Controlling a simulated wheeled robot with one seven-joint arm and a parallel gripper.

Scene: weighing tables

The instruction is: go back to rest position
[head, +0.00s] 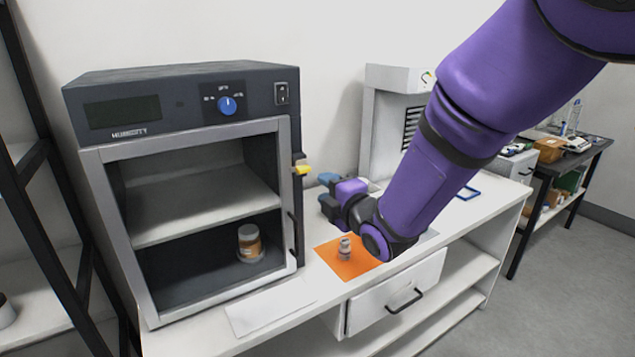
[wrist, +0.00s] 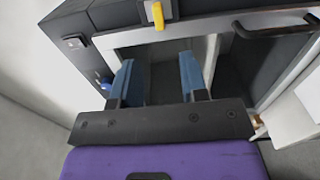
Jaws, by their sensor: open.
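My purple arm reaches in from the upper right of the head view. My gripper (head: 328,190) is at the right side of the humidity cabinet (head: 190,135), close to the yellow latch piece (head: 303,170). In the wrist view my gripper (wrist: 160,82) has its two blue fingers apart with nothing between them. The cabinet's dark side, the yellow piece (wrist: 157,15) and a dark handle (wrist: 277,22) lie beyond the fingers. I cannot tell the exact gap between fingers and cabinet.
A jar with an orange label (head: 249,243) stands inside the cabinet on its floor. A white device (head: 380,120) stands behind. A dark table (head: 565,160) is at far right.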

